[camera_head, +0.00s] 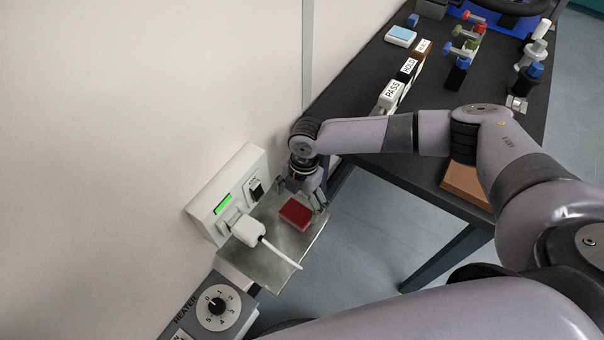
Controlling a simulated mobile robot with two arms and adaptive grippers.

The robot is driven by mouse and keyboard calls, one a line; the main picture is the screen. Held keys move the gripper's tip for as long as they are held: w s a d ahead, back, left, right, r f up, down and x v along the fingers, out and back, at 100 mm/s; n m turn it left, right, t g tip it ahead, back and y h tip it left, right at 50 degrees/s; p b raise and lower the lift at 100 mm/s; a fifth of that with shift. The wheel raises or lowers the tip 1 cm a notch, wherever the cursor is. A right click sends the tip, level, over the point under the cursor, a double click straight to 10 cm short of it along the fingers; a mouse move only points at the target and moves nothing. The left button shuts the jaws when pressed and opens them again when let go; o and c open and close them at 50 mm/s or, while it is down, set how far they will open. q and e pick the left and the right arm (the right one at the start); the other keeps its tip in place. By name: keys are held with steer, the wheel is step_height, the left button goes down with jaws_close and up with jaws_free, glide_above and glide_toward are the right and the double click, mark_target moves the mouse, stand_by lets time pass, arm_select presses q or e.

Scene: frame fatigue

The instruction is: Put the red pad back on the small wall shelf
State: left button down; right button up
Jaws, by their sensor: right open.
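The red pad (296,213) lies flat on the small metal wall shelf (276,254), near the shelf's right side. My right gripper (302,196) is open, just behind the pad at the shelf's far edge. One finger is to the left of the pad and one close to its right side; I cannot tell whether either touches it. My left gripper is not in view.
A white wall box (227,184) with a green display is left of the shelf. A white plug (246,230) and its cable hang over the shelf. A heater dial (217,308) is below. A dark table (372,79) with labelled blocks and a brown block (464,181) stands right.

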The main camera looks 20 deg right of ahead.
mark_target(303, 205)
step_height(303, 205, up, 13)
steer(key=w+d, duration=0.1)
steer(key=shift+d+f, duration=0.2)
steer(key=shift+d, duration=0.05)
